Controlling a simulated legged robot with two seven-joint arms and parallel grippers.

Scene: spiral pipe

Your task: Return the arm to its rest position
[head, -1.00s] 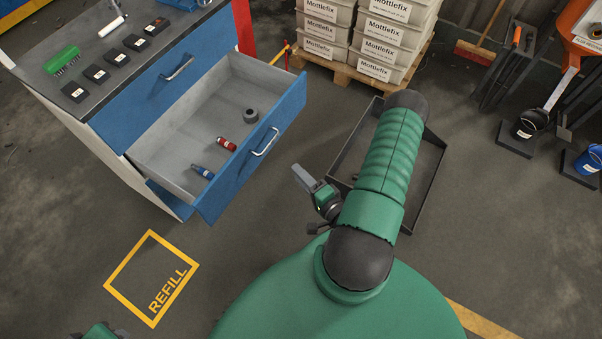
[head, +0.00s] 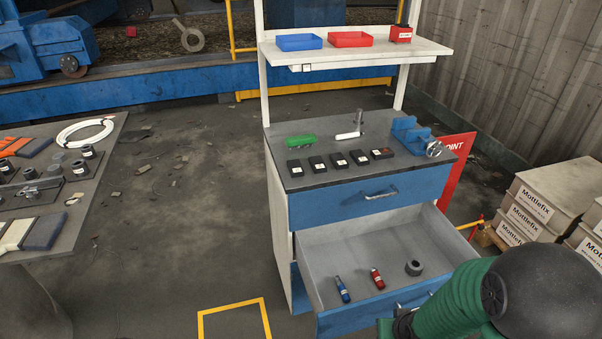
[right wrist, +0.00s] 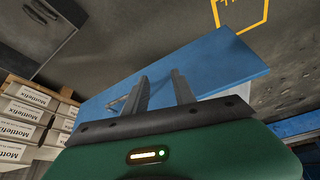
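My right arm (head: 455,300), green with a dark rounded joint, fills the lower right corner of the head view. Its gripper is mostly cut off or hidden there. In the right wrist view my right gripper (right wrist: 160,90) shows two grey fingers standing apart with nothing held between them. The blue drawer front (right wrist: 215,65) lies beyond the fingers; I cannot tell the exact gap. My left gripper is in neither current view.
The open drawer (head: 335,255) juts from the blue cabinet (head: 345,205) and holds a blue item (head: 342,289), a red item (head: 377,279) and a dark ring (head: 414,268). Mottlefix boxes (head: 530,210) stand right. A table (head: 75,225) stands left.

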